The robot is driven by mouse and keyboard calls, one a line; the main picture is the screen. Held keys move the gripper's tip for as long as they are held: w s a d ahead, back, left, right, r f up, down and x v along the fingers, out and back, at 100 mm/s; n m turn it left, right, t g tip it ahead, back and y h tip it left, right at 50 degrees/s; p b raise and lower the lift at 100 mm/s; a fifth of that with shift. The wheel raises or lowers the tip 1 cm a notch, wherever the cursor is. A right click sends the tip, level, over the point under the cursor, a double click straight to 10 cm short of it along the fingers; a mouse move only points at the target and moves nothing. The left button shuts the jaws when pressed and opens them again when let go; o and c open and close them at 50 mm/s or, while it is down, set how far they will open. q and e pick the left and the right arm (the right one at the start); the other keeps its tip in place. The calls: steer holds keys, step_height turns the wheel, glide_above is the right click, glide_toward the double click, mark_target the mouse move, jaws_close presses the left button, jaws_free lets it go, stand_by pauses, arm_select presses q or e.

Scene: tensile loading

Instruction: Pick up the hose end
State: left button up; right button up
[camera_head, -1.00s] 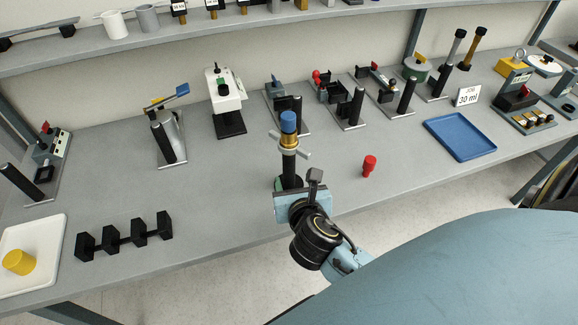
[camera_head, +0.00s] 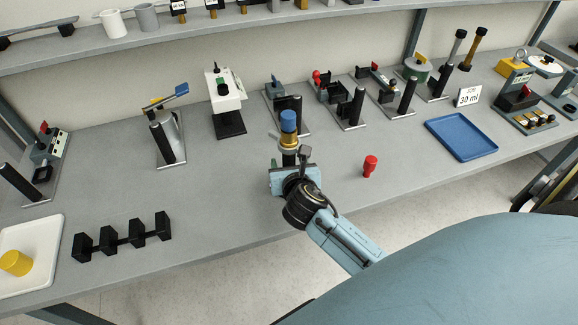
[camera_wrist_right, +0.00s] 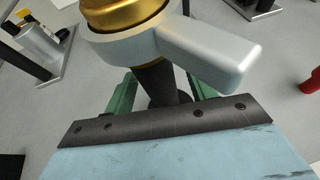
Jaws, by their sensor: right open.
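An upright fitting with a blue cap (camera_head: 289,120), a gold ring and a grey collar with side levers stands near the table's front edge; I take it to be the hose end. In the right wrist view its gold ring (camera_wrist_right: 125,12) and grey lever (camera_wrist_right: 210,50) fill the top, with a black shaft (camera_wrist_right: 160,80) below. My right gripper (camera_head: 286,166) is low at the shaft, under the collar. Its green fingers (camera_wrist_right: 122,100) are apart, one on each side of the shaft. Contact cannot be told. The shaft's foot is hidden. My left gripper is out of view.
A red plug-like piece (camera_head: 370,166) stands right of the fitting. A black rack (camera_head: 122,238) and a white tray (camera_head: 35,276) are at the left. A blue tray (camera_head: 461,137) lies at the right. Several fixtures line the back, including a white device (camera_head: 224,90).

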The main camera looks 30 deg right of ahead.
jaws_close()
steer(key=shift+r, duration=0.1)
